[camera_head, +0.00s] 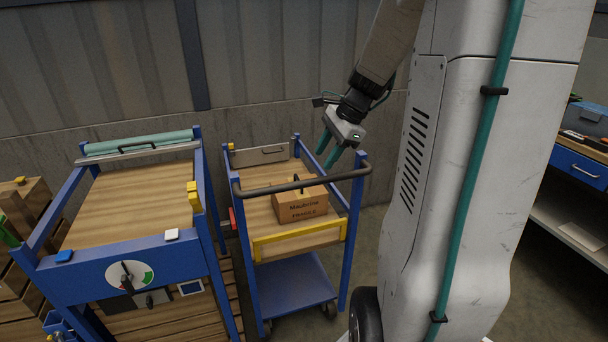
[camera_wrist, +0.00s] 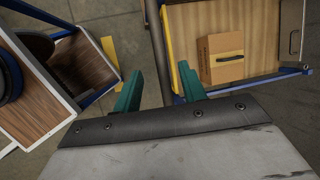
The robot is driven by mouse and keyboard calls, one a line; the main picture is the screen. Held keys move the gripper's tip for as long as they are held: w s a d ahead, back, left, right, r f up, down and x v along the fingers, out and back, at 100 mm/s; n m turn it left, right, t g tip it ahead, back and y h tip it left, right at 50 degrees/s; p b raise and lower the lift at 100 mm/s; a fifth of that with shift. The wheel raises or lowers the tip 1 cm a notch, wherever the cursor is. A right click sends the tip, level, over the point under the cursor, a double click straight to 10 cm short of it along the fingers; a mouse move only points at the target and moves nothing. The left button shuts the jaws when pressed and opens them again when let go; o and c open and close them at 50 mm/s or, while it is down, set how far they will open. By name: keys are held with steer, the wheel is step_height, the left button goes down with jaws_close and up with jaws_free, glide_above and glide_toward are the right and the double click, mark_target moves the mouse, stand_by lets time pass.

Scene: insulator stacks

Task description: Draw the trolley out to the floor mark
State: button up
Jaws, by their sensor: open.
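The trolley is a blue-framed cart with a wooden deck (camera_head: 262,219) and a dark handle bar (camera_head: 297,184) across its near end. A cardboard box (camera_head: 301,205) marked FRAGILE sits on the deck behind a yellow rail (camera_head: 300,241). My gripper (camera_head: 327,150) has teal fingers spread apart, empty, pointing down near the handle's right part. In the wrist view the handle bar (camera_wrist: 157,55) runs between the open fingers (camera_wrist: 161,84) in the picture; I cannot tell the height gap. A yellow patch (camera_wrist: 108,49) shows on the floor to the left, possibly the floor mark.
A blue-framed station (camera_head: 130,205) with a wooden top and a dial stands close left of the trolley. A wall is behind. A workbench with a blue drawer (camera_head: 578,166) is at the far right. Bare floor (camera_wrist: 140,20) shows beside the trolley in the wrist view.

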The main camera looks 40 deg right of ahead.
mark_target(311, 180)
steer(key=x, duration=0.8)
jaws_close()
steer(key=shift+s, duration=0.1)
